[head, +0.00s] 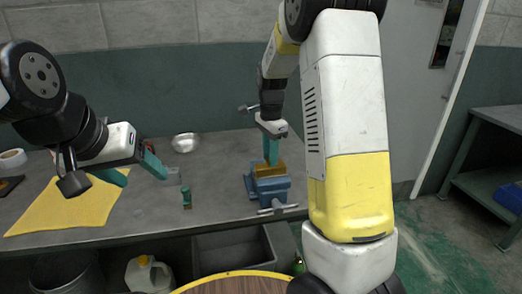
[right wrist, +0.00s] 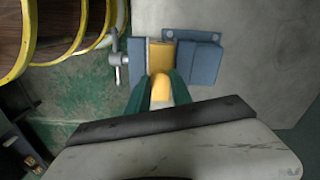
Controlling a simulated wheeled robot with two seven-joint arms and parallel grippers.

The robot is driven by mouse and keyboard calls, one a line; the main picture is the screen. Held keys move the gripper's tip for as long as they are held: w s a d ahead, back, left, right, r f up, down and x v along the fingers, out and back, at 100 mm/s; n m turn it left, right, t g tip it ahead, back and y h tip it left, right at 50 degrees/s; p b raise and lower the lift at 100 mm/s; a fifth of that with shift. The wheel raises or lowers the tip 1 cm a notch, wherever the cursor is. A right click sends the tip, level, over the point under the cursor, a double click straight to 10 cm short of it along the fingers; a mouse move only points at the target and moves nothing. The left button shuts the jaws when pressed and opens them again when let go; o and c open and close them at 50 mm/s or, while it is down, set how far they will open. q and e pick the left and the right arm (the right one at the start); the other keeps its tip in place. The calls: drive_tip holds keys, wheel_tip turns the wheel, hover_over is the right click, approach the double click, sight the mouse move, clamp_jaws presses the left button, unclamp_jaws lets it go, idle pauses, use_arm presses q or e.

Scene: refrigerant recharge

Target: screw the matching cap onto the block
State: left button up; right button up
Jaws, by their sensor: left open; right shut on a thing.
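A gold-coloured block (head: 267,170) is clamped in the blue vise (head: 268,187) near the table's front edge. It also shows in the right wrist view (right wrist: 161,56), between the vise jaws (right wrist: 199,56). My right gripper (head: 271,150) is directly above the block, pointing down. In the right wrist view its teal fingers (right wrist: 160,92) are shut on a yellow rounded cap (right wrist: 160,89) at the block's edge. I cannot tell whether the cap's threads are engaged. My left gripper (head: 140,171) is open and empty above the table at the left. A small green-and-brass fitting (head: 187,198) stands on the table.
A metal bowl (head: 186,142) stands at the back. A yellow cloth (head: 62,208) lies at the left, near a tape roll (head: 13,158). The table between the fitting and the vise is clear.

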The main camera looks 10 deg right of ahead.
drive_tip(key=m, duration=0.3)
drive_tip(key=shift+s+d+f+m, duration=0.1)
drive_tip(key=shift+m, duration=0.3)
drive_tip(key=shift+m, duration=2)
drive_tip(key=m, duration=0.4)
drive_tip(key=o, duration=1.1)
drive_tip(key=shift+o, duration=0.5)
